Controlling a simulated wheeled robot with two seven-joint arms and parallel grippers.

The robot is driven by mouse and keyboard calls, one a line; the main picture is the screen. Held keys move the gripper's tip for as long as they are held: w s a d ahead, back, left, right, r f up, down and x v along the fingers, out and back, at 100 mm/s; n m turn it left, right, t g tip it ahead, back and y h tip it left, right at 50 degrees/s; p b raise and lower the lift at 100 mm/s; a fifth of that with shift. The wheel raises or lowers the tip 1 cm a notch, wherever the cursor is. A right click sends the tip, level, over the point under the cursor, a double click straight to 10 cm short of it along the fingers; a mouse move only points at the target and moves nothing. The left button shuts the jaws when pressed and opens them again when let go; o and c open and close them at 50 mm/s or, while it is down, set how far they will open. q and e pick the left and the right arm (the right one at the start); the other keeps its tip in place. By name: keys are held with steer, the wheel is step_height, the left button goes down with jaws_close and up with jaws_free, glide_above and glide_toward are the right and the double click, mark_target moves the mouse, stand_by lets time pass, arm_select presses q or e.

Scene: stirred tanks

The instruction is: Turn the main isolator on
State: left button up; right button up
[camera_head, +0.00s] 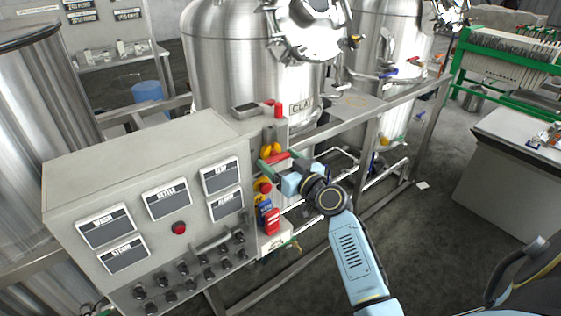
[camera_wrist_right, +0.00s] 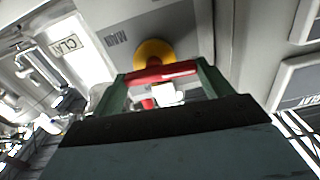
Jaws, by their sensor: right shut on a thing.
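The main isolator is a red handle (camera_head: 277,160) on a yellow round base (camera_head: 271,149), on the side panel of the grey control cabinet (camera_head: 130,150). In the right wrist view the red handle (camera_wrist_right: 160,73) spans between the two green fingers, with the yellow base (camera_wrist_right: 155,52) behind it. My right gripper (camera_head: 279,166) is shut on the red handle; the fingers (camera_wrist_right: 165,82) sit at its two ends. The gripper partly hides the handle in the head view. My left gripper is not in view.
Below the handle on the same panel are a red button on yellow (camera_head: 263,186) and blue and red tags (camera_head: 271,220). The cabinet front has labelled displays, a red button (camera_head: 179,228) and several black knobs. A steel tank (camera_head: 235,70) and frame rails stand behind.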

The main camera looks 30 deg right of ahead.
steer(key=m, duration=0.3)
steer(key=shift+d+r+m, duration=0.1)
steer(key=shift+r+m, duration=0.05)
steer(key=shift+m, duration=0.25)
steer(key=m+p, duration=0.1)
steer(key=m, duration=0.3)
steer(key=shift+d+r+m, duration=0.1)
steer(key=shift+m, duration=0.2)
steer(key=m, duration=0.2)
steer(key=m+p, duration=0.1)
steer(key=m, duration=0.1)
steer(key=shift+d+m, duration=0.2)
steer(key=shift+m, duration=0.1)
steer(key=shift+d+m+p, duration=0.1)
steer(key=shift+m+p, duration=0.2)
steer(key=shift+m, duration=1.8)
steer(key=o, duration=1)
